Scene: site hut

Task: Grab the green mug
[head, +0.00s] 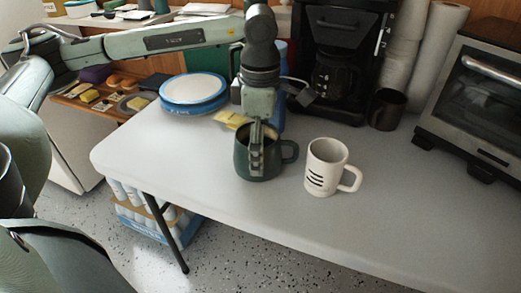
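The green mug (243,168) stands upright on the white table (135,150), with its handle pointing right. My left gripper (258,156) comes down from above at the mug. Its fingers overlap the mug's rim and front wall in the head view. One finger hides part of the wall, and I cannot tell whether the fingers are closed on it. My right gripper is not in view.
A white mug with black stripes (324,170) stands close to the right of the green mug. Behind are a yellow packet (228,117), blue-rimmed plates (193,90), a coffee maker (345,60), a dark mug (387,110) and a toaster oven (480,90). The table's front is clear.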

